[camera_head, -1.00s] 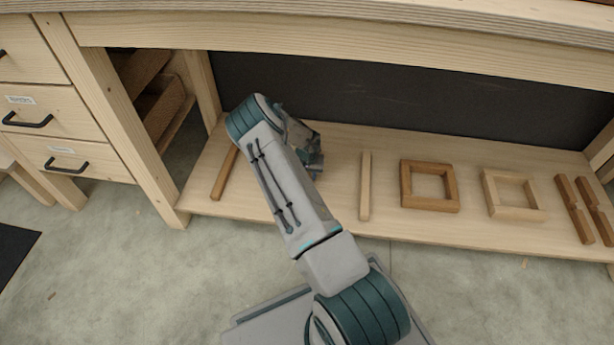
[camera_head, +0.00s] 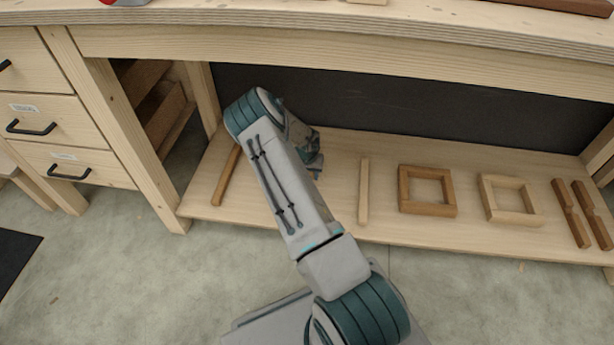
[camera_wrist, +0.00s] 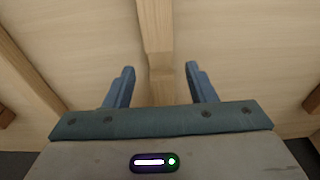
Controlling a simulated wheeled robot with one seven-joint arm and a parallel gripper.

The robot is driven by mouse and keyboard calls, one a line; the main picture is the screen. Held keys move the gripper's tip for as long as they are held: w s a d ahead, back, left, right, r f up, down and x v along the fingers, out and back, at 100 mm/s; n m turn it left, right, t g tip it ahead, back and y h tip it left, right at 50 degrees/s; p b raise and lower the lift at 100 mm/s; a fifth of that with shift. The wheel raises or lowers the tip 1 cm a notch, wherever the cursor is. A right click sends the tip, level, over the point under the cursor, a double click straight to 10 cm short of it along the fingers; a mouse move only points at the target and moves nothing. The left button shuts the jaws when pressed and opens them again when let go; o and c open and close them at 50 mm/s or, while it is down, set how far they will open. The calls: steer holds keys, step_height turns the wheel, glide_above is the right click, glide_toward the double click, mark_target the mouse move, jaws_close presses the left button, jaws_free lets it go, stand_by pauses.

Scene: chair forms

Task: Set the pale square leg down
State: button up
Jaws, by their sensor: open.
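In the wrist view my gripper (camera_wrist: 160,85) is open, with a blue finger on each side of a pale wooden leg (camera_wrist: 156,35). The leg runs from the top edge down between the fingers, with a gap on both sides and a step or shadow partway along. Pale board shows on both sides of it. In the head view my arm hides this leg and most of my gripper, low over the shelf. Another pale leg (camera_head: 364,192) lies on the shelf to the right of my arm.
The low shelf (camera_head: 335,215) also bears a brown leg (camera_head: 227,176) at left, a brown square frame (camera_head: 403,190), a pale frame (camera_head: 487,198) and brown notched pieces (camera_head: 571,213) at right. The worktop (camera_head: 300,25) overhangs it. Drawers (camera_head: 45,125) stand at left.

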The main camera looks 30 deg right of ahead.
steer(key=r, duration=0.2)
steer(key=r+p, duration=0.1)
steer(key=r, duration=0.1)
steer(key=shift+s+a, duration=0.2)
steer(key=shift+s, duration=0.05)
